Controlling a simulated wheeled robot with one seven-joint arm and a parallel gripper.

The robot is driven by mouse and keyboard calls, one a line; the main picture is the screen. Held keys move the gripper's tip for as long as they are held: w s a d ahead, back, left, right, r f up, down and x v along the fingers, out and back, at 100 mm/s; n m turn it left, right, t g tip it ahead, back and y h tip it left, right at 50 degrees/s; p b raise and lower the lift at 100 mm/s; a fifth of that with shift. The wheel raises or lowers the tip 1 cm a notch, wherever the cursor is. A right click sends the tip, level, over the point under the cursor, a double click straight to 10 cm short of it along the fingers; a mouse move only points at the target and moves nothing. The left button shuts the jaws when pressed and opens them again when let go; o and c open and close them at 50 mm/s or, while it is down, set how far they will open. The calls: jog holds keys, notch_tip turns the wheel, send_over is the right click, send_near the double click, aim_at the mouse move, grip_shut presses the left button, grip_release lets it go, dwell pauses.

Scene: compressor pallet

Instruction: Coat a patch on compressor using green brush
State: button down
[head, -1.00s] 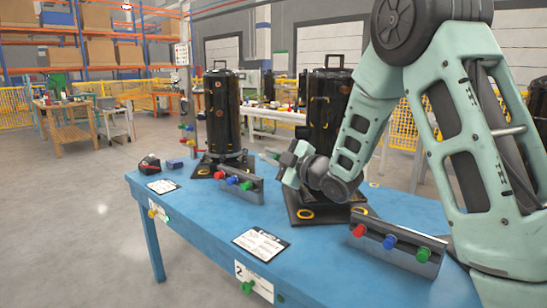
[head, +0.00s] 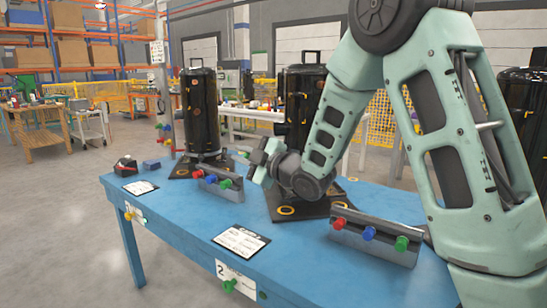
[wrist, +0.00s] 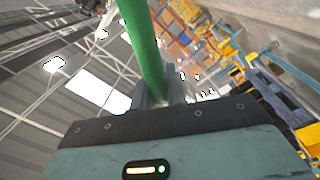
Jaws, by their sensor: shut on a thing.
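My gripper (head: 262,160) is at the front left of the middle black compressor (head: 302,100), over the blue table (head: 180,220). In the wrist view, its fingers (wrist: 160,95) are shut on a green handle (wrist: 145,45), which I take for the green brush. The brush's bristle end is not clear in either view. My forearm and wrist cover part of the middle compressor. I cannot tell whether the brush touches anything. Another black compressor (head: 199,112) stands at the left, and a third (head: 525,105) is partly behind my arm at the right.
A front rack (head: 375,247) and a back rack (head: 217,189) each show red, blue and green ends. A printed sheet (head: 241,240) lies near the table's front edge.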

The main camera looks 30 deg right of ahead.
jog(key=w+d, duration=0.2)
jog(key=d, duration=0.4)
jog(key=shift+w+d+b, duration=0.35)
jog(key=shift+b, duration=0.05)
jog(key=shift+w+d, duration=0.35)
jog(key=shift+d, duration=0.45)
dwell(0.9)
